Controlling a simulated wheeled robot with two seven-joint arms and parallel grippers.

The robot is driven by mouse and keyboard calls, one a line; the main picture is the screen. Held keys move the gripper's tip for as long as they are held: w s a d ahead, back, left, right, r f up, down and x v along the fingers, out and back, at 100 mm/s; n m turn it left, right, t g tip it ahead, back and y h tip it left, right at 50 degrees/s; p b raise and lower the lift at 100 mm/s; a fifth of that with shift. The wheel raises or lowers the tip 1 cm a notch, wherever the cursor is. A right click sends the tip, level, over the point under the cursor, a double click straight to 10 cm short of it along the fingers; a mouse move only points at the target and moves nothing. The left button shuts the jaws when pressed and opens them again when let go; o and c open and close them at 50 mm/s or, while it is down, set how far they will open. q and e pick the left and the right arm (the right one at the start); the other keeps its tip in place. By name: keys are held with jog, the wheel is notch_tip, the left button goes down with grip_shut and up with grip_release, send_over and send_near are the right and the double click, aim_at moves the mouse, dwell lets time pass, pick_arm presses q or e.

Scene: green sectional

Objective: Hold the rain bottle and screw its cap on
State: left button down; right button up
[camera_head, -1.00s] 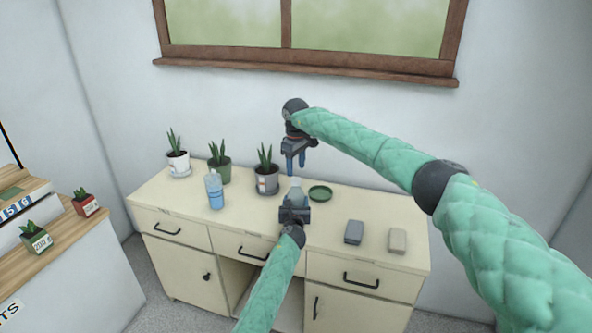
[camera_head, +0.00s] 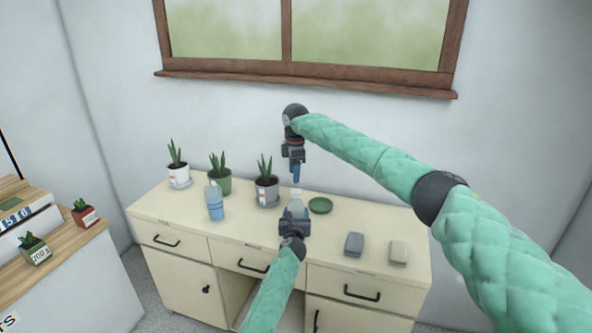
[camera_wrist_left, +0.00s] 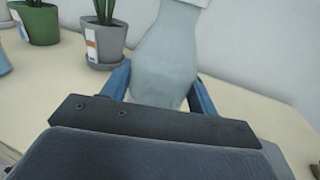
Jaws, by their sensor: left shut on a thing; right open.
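The rain bottle (camera_head: 295,208), pale grey-blue, stands upright in my left gripper (camera_head: 294,222) over the cabinet top. In the left wrist view the bottle (camera_wrist_left: 165,60) fills the space between the blue fingers of my left gripper (camera_wrist_left: 160,85). A whitish part tops the bottle; I cannot tell whether it is the cap or the neck. My right gripper (camera_head: 295,175) is open, pointing down just above the bottle's top, its fingers seen edge-on and overlapping. No separate cap is clearly visible, and the fingers hide part of the space between them.
On the cream cabinet (camera_head: 150,205) a blue bottle (camera_head: 215,203) stands left, with potted plants (camera_head: 220,178) behind. A green dish (camera_head: 320,205) lies right of the held bottle. A dark grey block (camera_head: 354,244) and a beige block (camera_head: 398,253) lie at the right front.

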jog(key=n, duration=0.4)
jog(key=shift+r, duration=0.15)
jog(key=n, duration=0.5)
jog(key=shift+r+n, duration=0.1)
jog(key=shift+n, duration=0.3)
jog(key=n, duration=0.4)
jog(key=shift+d, duration=0.1)
jog(key=n, duration=0.5)
jog(key=shift+r+n, duration=0.1)
jog(key=shift+n, duration=0.2)
jog(key=n, duration=0.4)
jog(key=shift+d, duration=0.1)
jog(key=n, duration=0.5)
jog(key=shift+s+n, duration=0.1)
jog(key=shift+n, duration=0.2)
jog(key=n, duration=0.5)
jog(key=shift+d, duration=0.1)
jog(key=n, duration=0.5)
